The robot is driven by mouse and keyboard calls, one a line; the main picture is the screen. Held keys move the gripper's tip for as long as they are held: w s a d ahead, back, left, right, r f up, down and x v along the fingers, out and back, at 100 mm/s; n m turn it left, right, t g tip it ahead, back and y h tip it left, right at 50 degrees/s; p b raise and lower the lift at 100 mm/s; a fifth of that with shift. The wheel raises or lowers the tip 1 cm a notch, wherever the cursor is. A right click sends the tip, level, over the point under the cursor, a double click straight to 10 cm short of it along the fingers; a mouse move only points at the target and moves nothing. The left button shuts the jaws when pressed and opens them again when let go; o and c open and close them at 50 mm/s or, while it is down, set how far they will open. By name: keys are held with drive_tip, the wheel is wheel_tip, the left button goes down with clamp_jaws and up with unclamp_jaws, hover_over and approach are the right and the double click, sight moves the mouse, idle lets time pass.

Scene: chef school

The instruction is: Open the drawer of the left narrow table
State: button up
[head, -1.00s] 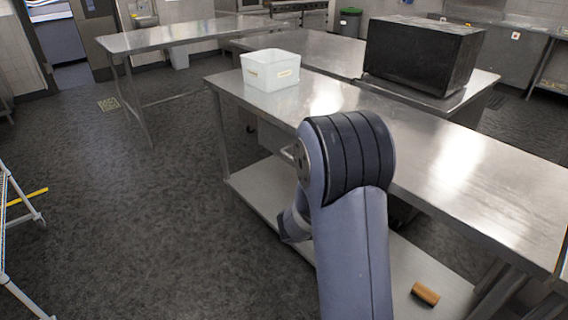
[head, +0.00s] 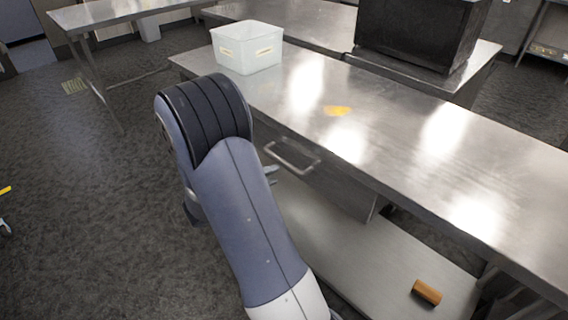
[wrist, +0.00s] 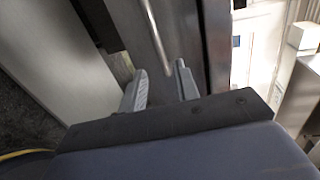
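The long narrow steel table (head: 400,150) runs from the back left to the right front. Its drawer (head: 335,188) is under the top and looks shut. The drawer has a bar handle (head: 292,160). My gripper (head: 271,175) is mostly hidden behind my arm in the head view; its fingertips show just left of and below the handle. In the wrist view, my gripper (wrist: 160,68) is open, with its two fingers apart. The handle bar (wrist: 155,35) lines up with the gap between them. I cannot tell whether the fingers touch it.
A white plastic bin (head: 246,50) and a yellow patch (head: 337,110) are on the tabletop. A black box (head: 415,32) stands behind. The lower shelf (head: 350,250) holds a small brown block (head: 427,291). Another steel table (head: 110,12) is at the back left.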

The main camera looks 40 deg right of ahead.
sight(289, 167)
drive_tip(key=x, duration=0.8)
drive_tip(key=shift+d+f, duration=0.1)
drive_tip(key=shift+d, duration=0.25)
drive_tip(key=shift+c, duration=0.2)
clamp_jaws()
